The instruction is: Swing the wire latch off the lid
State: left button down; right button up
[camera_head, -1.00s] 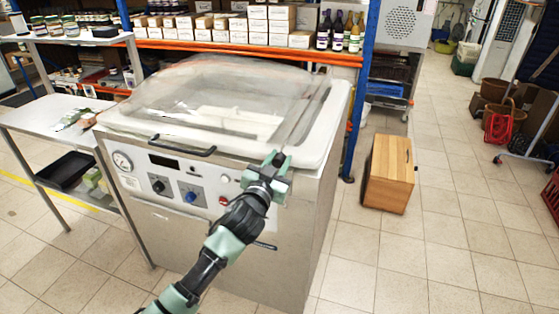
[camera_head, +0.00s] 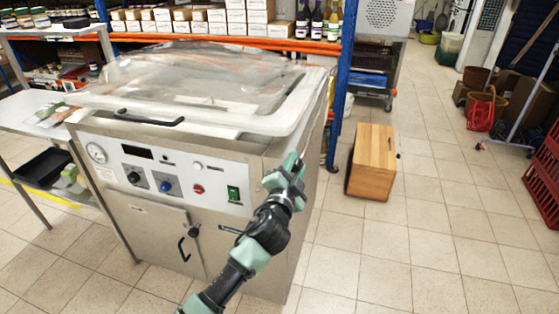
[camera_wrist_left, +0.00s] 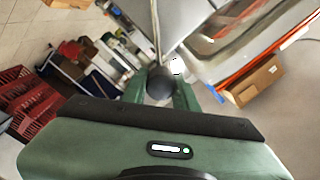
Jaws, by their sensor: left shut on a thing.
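The vacuum machine's clear domed lid (camera_head: 205,85) lies down over the white rim of the grey cabinet in the head view. My left gripper (camera_head: 291,168) is at the cabinet's front right corner, to the right of the lid. In the left wrist view, my left gripper (camera_wrist_left: 160,92) is shut on the dark round knob (camera_wrist_left: 160,80) at the end of the thin wire latch (camera_wrist_left: 155,28). The wire runs up from the knob, beside the cabinet top. In the head view the wire is hard to make out. My right gripper is not in view.
A wooden box (camera_head: 373,161) stands on the floor right of the cabinet. A steel side table (camera_head: 35,105) stands at left. Shelves with boxes and bottles (camera_head: 317,22) are behind. The tiled floor at right is mostly clear.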

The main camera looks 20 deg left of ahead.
pick_arm(q)
jog(key=d+f+m+b, duration=0.7)
jog(key=f, duration=0.4)
jog(key=shift+m+b, duration=0.3)
jog(key=shift+m, duration=0.1)
jog(key=shift+s+f, duration=0.15)
jog(key=shift+f, duration=0.05)
jog(key=c, duration=1.1)
grip_release()
jog(key=s, duration=0.7)
jog(key=shift+s+a, duration=0.15)
jog(key=shift+s, duration=0.2)
